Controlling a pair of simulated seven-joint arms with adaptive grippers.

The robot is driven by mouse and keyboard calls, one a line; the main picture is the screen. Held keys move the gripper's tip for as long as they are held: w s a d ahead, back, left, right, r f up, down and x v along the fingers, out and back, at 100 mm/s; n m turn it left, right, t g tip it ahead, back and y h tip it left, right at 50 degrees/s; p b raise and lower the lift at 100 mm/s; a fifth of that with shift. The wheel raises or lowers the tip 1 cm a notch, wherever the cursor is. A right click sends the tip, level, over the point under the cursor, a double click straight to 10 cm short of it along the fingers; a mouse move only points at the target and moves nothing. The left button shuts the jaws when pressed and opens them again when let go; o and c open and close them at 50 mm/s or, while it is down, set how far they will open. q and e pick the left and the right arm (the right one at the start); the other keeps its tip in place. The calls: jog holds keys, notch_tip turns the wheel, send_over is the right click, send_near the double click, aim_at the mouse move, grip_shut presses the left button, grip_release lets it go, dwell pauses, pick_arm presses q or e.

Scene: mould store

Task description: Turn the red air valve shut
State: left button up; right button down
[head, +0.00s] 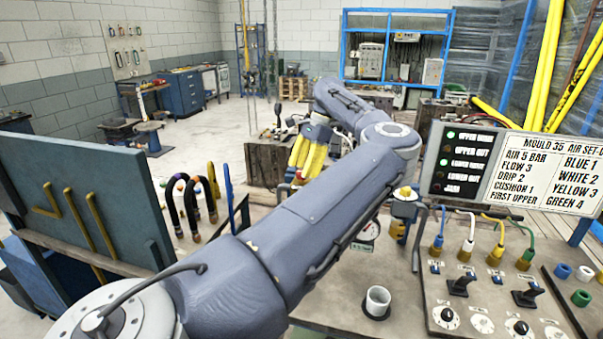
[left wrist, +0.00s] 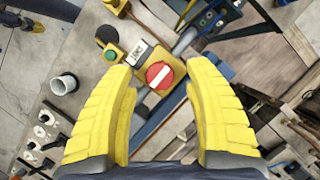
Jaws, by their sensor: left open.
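The red air valve (left wrist: 160,75) shows in the left wrist view as a round red knob with a white bar lying diagonally across it. It sits on a yellow mount beside a small white label. My left gripper (left wrist: 161,72) is open, its yellow fingers on either side of the valve in this view, with nothing between them. I cannot tell how far above the valve they are. In the head view the left gripper (head: 302,168) points down beyond my arm, and the valve cannot be made out there.
A control panel (head: 460,330) with knobs and switches lies at the right, under a sign board (head: 515,165). A white cup (head: 377,300) stands on the bench. Coloured hoses (head: 195,195) and a blue-grey plate (head: 80,200) are at the left.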

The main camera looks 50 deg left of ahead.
pick_arm(q)
jog(key=shift+s+f, duration=0.25)
jog(key=shift+f, duration=0.35)
grip_shut()
dwell(0.3)
